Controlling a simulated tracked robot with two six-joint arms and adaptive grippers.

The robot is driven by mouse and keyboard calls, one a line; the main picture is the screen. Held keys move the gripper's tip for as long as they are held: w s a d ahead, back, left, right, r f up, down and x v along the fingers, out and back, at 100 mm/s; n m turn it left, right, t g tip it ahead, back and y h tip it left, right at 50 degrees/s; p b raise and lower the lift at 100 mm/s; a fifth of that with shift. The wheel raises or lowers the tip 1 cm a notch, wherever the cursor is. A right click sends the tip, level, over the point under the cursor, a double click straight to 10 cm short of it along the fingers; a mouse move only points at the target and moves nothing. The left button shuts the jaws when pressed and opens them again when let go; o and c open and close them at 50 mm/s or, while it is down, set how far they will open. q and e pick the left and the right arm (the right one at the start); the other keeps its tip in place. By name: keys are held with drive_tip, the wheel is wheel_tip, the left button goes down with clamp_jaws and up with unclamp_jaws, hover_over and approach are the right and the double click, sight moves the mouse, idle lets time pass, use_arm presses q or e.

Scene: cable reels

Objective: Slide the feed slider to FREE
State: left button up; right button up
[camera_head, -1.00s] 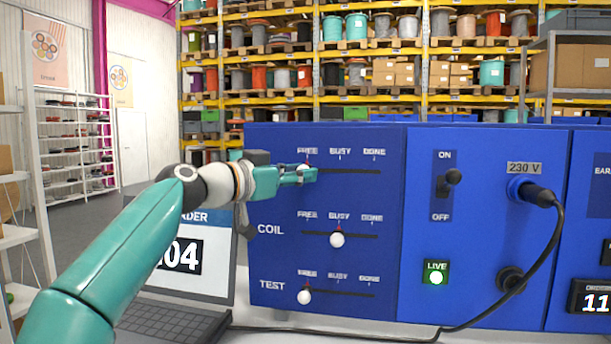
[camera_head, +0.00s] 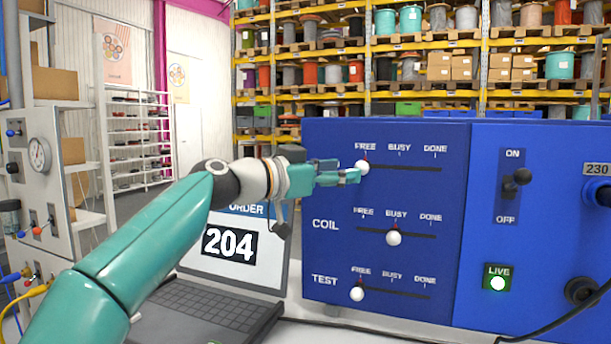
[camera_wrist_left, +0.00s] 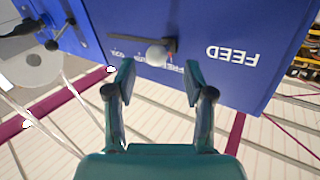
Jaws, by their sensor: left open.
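The blue panel (camera_head: 330,255) carries three sliders with white knobs. The top one is the feed slider (camera_head: 362,167); its knob sits at the left end of the slot, under FREE. In the left wrist view, upside down, the FEED label and the feed knob (camera_wrist_left: 156,55) show, with the knob at the FREE end. My left gripper (camera_head: 352,175) is at the left of this knob in the head view. In the left wrist view its open fingers (camera_wrist_left: 160,68) point at the panel, with the knob just beyond the tips and nothing between them. My right gripper is out of view.
The COIL knob (camera_head: 393,238) stands at BUSY and the TEST knob (camera_head: 357,294) at FREE. An ON/OFF switch (camera_head: 515,180) and a lit LIVE lamp (camera_head: 497,283) are at the right.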

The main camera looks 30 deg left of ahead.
use_arm(q)
drive_tip(key=v, duration=0.8)
drive_tip(key=shift+w, duration=0.1)
